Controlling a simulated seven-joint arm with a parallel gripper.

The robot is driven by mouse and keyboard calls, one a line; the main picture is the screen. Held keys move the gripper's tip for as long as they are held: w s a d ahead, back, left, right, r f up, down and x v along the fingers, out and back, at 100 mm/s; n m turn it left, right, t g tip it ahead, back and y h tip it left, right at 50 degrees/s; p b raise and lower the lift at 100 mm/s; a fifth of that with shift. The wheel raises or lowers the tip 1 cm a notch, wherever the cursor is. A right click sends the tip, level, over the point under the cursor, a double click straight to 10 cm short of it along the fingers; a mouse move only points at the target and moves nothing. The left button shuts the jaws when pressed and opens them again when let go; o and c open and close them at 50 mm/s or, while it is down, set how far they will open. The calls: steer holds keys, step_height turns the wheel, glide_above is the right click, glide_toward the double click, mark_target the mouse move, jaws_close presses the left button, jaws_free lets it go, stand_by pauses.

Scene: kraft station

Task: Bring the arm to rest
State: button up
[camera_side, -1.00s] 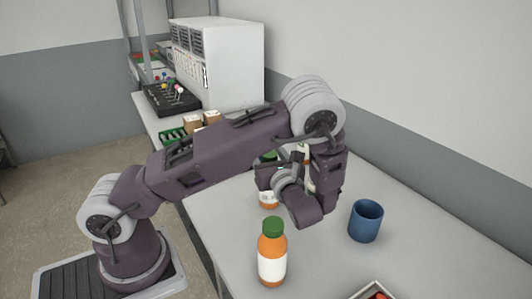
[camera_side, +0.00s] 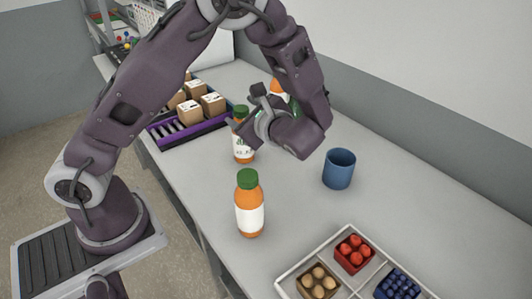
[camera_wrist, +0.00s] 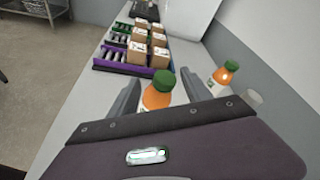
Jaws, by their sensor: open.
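My gripper (camera_side: 243,112) is raised above the table (camera_side: 200,200) in the side view, pointing left with nothing held.
Orange bottles stand nearby: one in front (camera_side: 249,207), one below the gripper (camera_side: 242,148), one partly hidden behind the wrist (camera_side: 277,88). A blue cup (camera_side: 339,170), a divided tray of produce (camera_side: 319,245) and a purple rack with cartons (camera_side: 207,129) share the table.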

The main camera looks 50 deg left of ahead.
steer(key=s+r+n+g+h, duration=0.35)
steer(key=s+n+h, duration=0.2)
steer(key=s, duration=0.35)
steer(key=s+d+r+n+t+h, duration=0.6)
steer(key=s+d+n+t+h, duration=0.1)
steer(key=d, duration=0.5)
steer(key=s+n+h, duration=0.1)
steer(key=s+h, duration=0.1)
steer(key=s, duration=0.1)
steer(key=shift+s+r, duration=0.3)
steer(key=shift+o, duration=0.4)
steer(key=shift+a, duration=0.1)
